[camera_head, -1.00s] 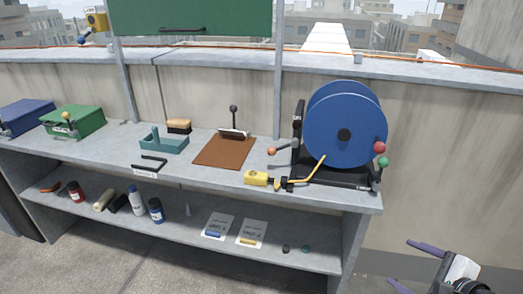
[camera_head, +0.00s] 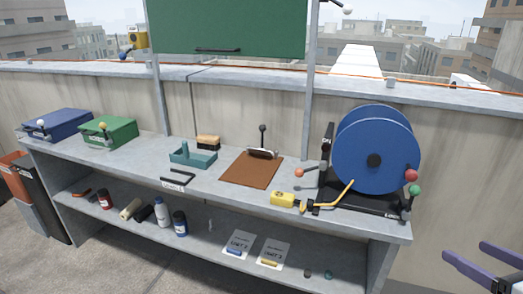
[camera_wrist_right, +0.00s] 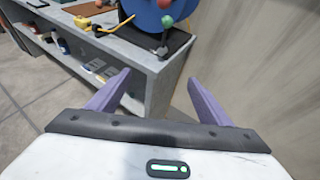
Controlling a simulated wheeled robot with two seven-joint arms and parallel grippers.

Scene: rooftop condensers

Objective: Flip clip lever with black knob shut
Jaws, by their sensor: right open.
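The clip lever with the black knob (camera_head: 262,128) stands upright on a metal clip (camera_head: 262,153) at the back edge of a brown clipboard (camera_head: 246,174). The clipboard lies on the grey bench top (camera_head: 225,190). My right gripper (camera_head: 465,250) is open and empty, low at the right of the head view, beyond the bench's right end and well away from the lever. In the right wrist view its two purple fingers (camera_wrist_right: 160,77) are spread apart, with the bench corner ahead. My left gripper is not in view.
A lower shelf (camera_head: 205,222) holds bottles and cards.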

